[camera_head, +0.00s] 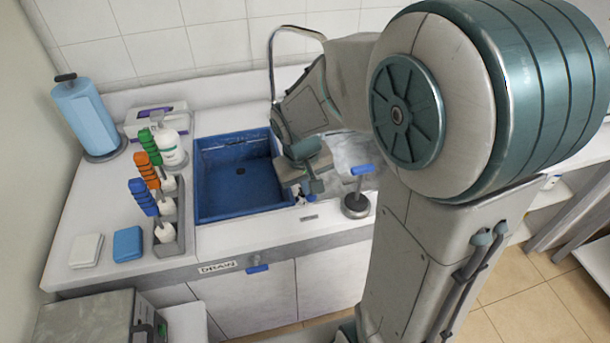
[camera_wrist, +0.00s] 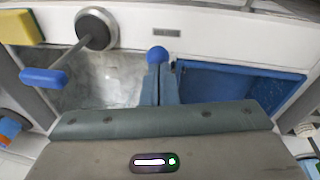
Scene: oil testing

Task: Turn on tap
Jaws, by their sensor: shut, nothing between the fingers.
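The sink has a blue left basin (camera_head: 240,175), also in the wrist view (camera_wrist: 240,85), and a pale right basin (camera_head: 350,150), also in the wrist view (camera_wrist: 110,80). A thin metal spout (camera_head: 271,60) arches up behind. A small blue ball-shaped knob (camera_wrist: 158,54) shows right at my fingertips, near the front of the divider between the basins. My gripper (camera_wrist: 158,70) is shut and points at this knob; I cannot tell whether they touch. In the head view my gripper (camera_head: 312,186) hangs low over the divider and mostly hides the knob.
A blue-handled lever (camera_head: 362,169) on a round dark base stands close right of my gripper, also in the wrist view (camera_wrist: 45,78). Blue, orange and green-handled brushes (camera_head: 143,196) stand left of the sink. A blue drain handle (camera_head: 257,268) is on the front.

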